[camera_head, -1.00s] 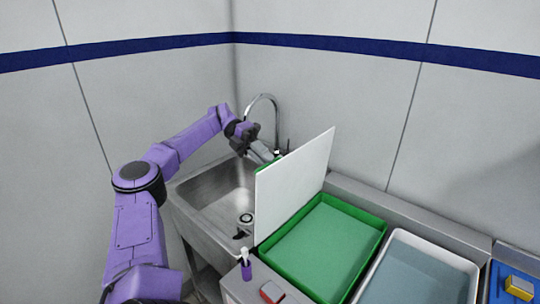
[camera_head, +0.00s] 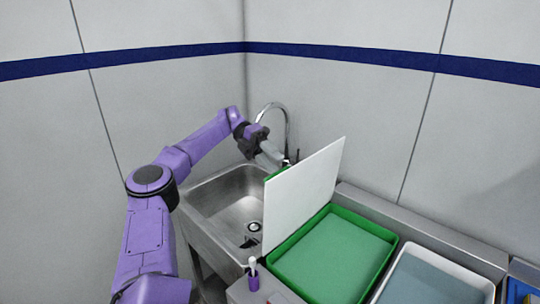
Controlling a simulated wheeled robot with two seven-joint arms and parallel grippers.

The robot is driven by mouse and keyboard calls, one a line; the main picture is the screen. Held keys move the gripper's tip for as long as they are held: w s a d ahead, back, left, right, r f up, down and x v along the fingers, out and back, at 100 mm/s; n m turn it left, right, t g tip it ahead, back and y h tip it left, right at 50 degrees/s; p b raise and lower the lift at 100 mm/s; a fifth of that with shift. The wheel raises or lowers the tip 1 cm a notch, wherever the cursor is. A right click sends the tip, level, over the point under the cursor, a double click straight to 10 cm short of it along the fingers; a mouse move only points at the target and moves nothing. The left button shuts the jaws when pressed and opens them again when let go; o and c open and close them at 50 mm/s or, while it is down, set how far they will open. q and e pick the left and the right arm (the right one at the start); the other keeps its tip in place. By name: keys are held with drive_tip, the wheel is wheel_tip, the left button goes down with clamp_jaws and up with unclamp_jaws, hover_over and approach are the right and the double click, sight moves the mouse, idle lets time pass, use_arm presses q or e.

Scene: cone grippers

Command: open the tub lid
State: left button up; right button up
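The green tub (camera_head: 383,262) stands on the counter at lower centre right. Its white lid (camera_head: 304,188) stands steeply raised along the tub's left side, with the tub's inside in view. My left gripper (camera_head: 270,157) is behind the lid's upper left edge, over the back of the sink. My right gripper is out of view.
A steel sink (camera_head: 215,203) with a curved tap (camera_head: 287,128) lies left of the tub. A white tray (camera_head: 459,268) stands right of it. A small purple bottle (camera_head: 253,276) stands near the counter's front edge. Walls close off the back.

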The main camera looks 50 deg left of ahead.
use_arm(q)
drive_tip(key=s+d+r+b, duration=0.2)
drive_tip(key=r, duration=0.1)
drive_tip(key=s+d+r+b, duration=0.1)
drive_tip(key=r, duration=0.1)
drive_tip(key=shift+d+r+b, duration=0.1)
drive_tip(key=shift+b, duration=0.25)
drive_tip(key=s+d+r+b, duration=0.5)
drive_tip(key=s+d, duration=0.1)
drive_tip(key=d, duration=0.1)
drive_tip(key=shift+d+r, duration=0.2)
drive_tip(key=shift+r, duration=0.05)
